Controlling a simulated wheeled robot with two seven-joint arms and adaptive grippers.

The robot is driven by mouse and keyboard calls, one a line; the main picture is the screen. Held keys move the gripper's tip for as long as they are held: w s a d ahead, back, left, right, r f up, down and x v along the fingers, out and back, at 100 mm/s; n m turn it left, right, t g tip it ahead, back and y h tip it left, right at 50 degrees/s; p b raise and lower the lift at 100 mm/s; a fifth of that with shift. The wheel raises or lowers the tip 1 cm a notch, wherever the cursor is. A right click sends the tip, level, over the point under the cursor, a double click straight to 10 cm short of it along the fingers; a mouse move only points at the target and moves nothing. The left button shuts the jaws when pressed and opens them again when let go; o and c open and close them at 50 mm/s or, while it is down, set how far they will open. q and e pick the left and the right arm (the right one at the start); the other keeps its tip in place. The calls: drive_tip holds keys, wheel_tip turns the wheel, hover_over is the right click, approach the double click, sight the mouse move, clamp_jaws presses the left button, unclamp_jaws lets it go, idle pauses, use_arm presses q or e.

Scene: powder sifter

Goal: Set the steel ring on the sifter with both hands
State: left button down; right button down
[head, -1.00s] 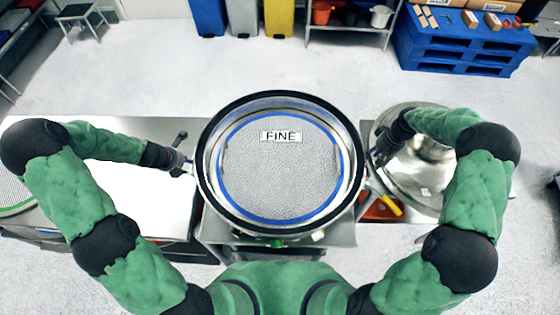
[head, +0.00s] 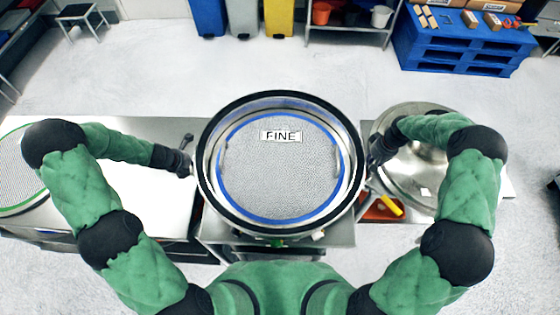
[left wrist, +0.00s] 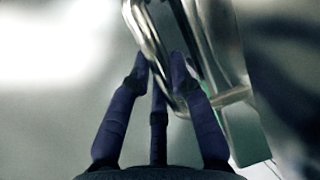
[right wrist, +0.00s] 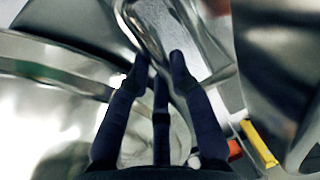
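The steel ring (head: 207,191) is a wide round band with a black rim, sitting level over the sifter at the centre of the head view. Inside it lies a grey mesh with a blue edge and a label reading FINE. My left gripper (head: 186,160) is at the ring's left side. In the left wrist view its fingers (left wrist: 160,62) reach a shiny bent metal handle (left wrist: 147,35). My right gripper (head: 374,160) is at the ring's right side. In the right wrist view its fingers (right wrist: 158,60) reach a similar metal part (right wrist: 150,28). Finger contact is unclear. The sifter body is mostly hidden beneath the ring.
A shiny steel lid-like dome (head: 425,180) stands on the right table. A green-edged mesh disc (head: 15,175) lies at the far left. The left table (head: 140,205) is mostly bare. A yellow-handled item (head: 391,206) lies right of the sifter.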

use_arm(q)
drive_tip(key=shift+w+a+r, duration=0.1)
drive_tip(key=shift+w+r, duration=0.05)
drive_tip(key=shift+r+p, duration=0.25)
drive_tip(key=shift+p, duration=0.05)
drive_tip(key=shift+r, duration=0.15)
drive_tip(key=shift+r+p, duration=2.1)
drive_tip(key=shift+p, duration=0.1)
